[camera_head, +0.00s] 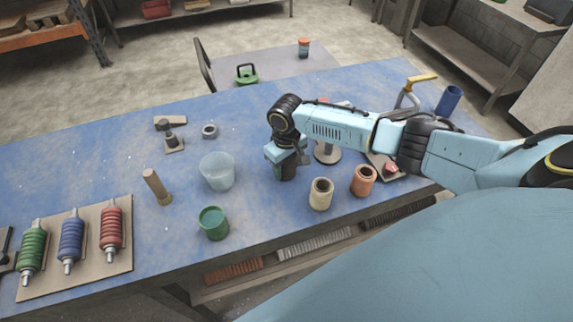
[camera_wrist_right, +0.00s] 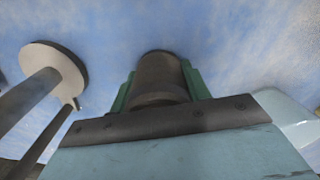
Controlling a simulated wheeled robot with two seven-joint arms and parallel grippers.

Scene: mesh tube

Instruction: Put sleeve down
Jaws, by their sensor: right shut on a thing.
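My right gripper (camera_head: 285,163) points down over the blue table, right of a clear cup. It is shut on a dark grey-brown sleeve (camera_head: 287,173), which hangs below the jaws, close to the tabletop. In the right wrist view the sleeve (camera_wrist_right: 160,78) is a dark cylinder between the two green sides of my right gripper (camera_wrist_right: 158,92). I cannot tell whether its lower end touches the table. A cream sleeve (camera_head: 320,194) and an orange sleeve (camera_head: 363,181) stand upright to the right of the gripper, near the front edge. My left gripper is not in view.
The blue table (camera_head: 270,228) has free room in front of the gripper. A clear cup (camera_head: 217,172) and a green cup (camera_head: 213,223) stand to the left. A round-based stand (camera_head: 327,153) is just right of the gripper. A board (camera_head: 125,262) with coloured ribbed parts lies far left.

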